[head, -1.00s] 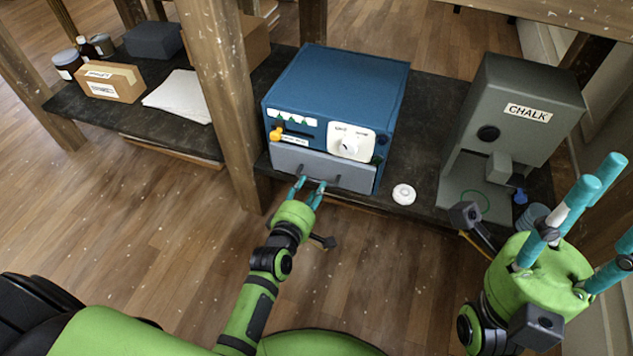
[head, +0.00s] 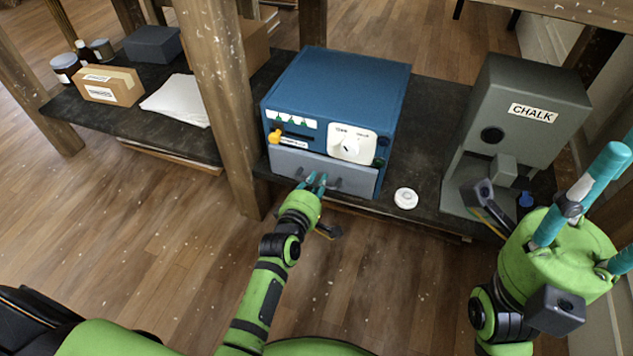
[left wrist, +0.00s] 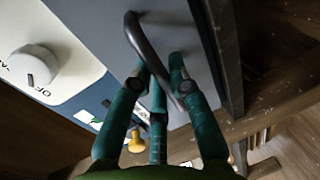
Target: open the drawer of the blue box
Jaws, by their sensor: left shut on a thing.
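The blue box (head: 338,88) stands on the dark shelf, with a grey drawer (head: 288,160) along the bottom of its front. The drawer looks closed, its face about flush with the box. In the left wrist view the drawer's dark bar handle (left wrist: 146,45) runs between the teal fingers. My left gripper (head: 316,179) is shut on the handle, and its fingers hide part of it in the head view. It also shows in the left wrist view (left wrist: 157,78). My right gripper (head: 600,205) is at the right with its fingers spread, partly cut off by the picture edge.
A white dial (head: 352,144) and a yellow knob (head: 275,137) sit above the drawer. A white disc (head: 406,198) lies right of the box, near the grey chalk machine (head: 530,90). A wooden post (head: 222,100) stands close on the left.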

